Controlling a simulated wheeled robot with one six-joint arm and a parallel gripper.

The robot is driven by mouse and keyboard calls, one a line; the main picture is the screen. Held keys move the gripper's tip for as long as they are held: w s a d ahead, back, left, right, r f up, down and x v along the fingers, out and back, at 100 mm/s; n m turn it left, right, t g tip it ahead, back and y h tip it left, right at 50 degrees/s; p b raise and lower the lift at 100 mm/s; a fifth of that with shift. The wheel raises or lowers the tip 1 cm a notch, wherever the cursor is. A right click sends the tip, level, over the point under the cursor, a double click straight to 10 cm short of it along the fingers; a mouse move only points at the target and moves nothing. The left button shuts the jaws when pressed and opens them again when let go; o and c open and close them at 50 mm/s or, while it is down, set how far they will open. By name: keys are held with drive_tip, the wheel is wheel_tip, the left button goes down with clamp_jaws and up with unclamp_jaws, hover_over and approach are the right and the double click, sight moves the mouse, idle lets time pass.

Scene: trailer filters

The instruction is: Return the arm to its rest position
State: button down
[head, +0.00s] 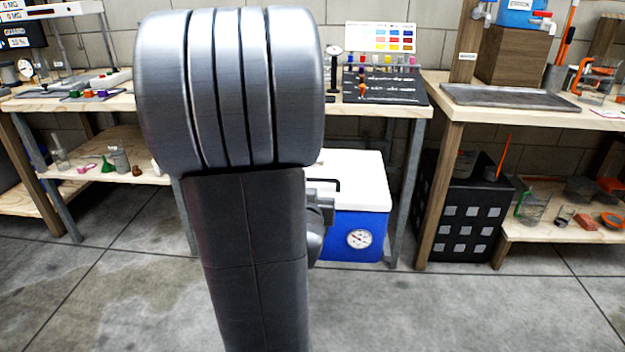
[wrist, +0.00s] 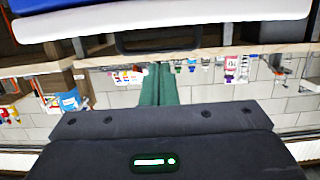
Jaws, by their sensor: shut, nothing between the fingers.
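My gripper (wrist: 157,85) shows in the wrist view, where the scene appears upside down. Its two green fingers lie together, shut, with nothing held between them. The dark gripper body with a small green light fills the lower part of that view. In the head view my large grey arm stands upright left of centre and hides the gripper. A blue cooler with a white lid (head: 352,180) stands on the floor behind the arm, partly hidden by it. The cooler's white lid (wrist: 240,24) also spans the top of the wrist view, beyond the fingertips.
A wooden bench (head: 390,110) with a colour chart and small bottles runs behind the arm. A right-hand bench (head: 445,105) bears a grey tray (head: 510,96), with a black crate (head: 462,215) below. The concrete floor (head: 480,310) in front is clear.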

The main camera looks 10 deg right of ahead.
drive_tip(key=shift+s+a+f, duration=0.25)
drive_tip(key=shift+s+f, duration=0.3)
drive_tip(key=shift+s, duration=0.35)
drive_tip(key=w+r, duration=0.1)
drive_tip(key=w, duration=0.1)
drive_tip(key=w+d+r, duration=0.1)
drive_tip(key=w, duration=0.2)
drive_tip(key=w+d+r+b, duration=0.1)
drive_tip(key=w, duration=0.2)
drive_tip(key=shift+w, duration=0.25)
drive_tip(key=shift+d+f, duration=0.1)
drive_tip(key=shift+f, duration=0.35)
